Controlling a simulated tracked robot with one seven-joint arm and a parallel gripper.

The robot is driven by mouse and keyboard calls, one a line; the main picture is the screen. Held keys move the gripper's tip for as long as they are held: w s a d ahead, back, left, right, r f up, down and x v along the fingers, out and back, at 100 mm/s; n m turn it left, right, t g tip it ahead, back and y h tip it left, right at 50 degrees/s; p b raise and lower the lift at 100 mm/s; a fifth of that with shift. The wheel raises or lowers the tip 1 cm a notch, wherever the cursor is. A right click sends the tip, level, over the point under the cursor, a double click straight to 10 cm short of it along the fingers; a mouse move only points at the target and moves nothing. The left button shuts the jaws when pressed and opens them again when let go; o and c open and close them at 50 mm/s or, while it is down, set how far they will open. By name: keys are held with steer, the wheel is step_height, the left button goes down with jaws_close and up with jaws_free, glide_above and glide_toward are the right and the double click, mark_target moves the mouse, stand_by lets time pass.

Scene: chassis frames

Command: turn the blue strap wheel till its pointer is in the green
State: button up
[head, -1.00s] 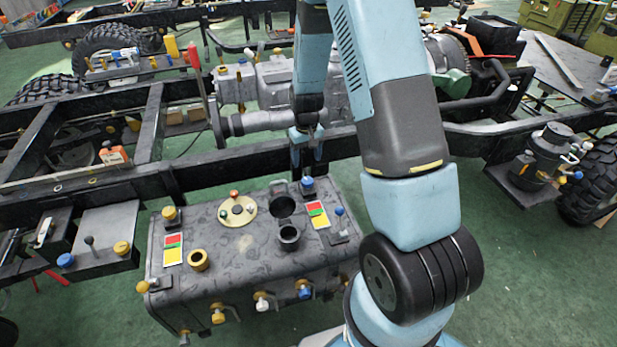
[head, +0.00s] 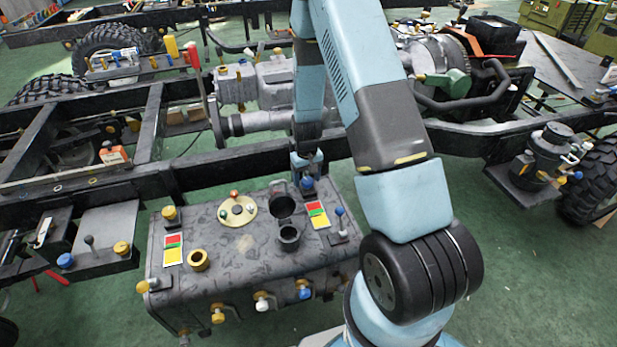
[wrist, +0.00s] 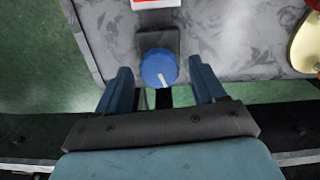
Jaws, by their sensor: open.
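The blue strap wheel (head: 308,183) is a round knob on the back edge of the grey tank (head: 235,262). In the wrist view the blue wheel (wrist: 158,66) has a white pointer line that points down in the picture, slightly right. A card with red, yellow and green areas (head: 318,214) lies in front of the wheel; only its red and white edge (wrist: 155,4) shows in the wrist view. My gripper (head: 307,163) is just behind and above the wheel. In the wrist view its open fingers (wrist: 160,70) stand either side of the wheel, with gaps, holding nothing.
A dark frame rail (head: 250,160) runs behind the tank, close to my gripper. A black open filler neck (head: 289,236), a small blue-topped lever (head: 339,212) and a cream disc with coloured knobs (head: 237,210) stand on the tank top. Green floor lies around it.

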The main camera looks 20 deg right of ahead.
steer(key=c, duration=1.1)
steer(key=shift+o, duration=0.2)
steer(key=shift+d, duration=0.2)
steer(key=shift+a+m, duration=0.1)
steer(key=shift+m, duration=3.2)
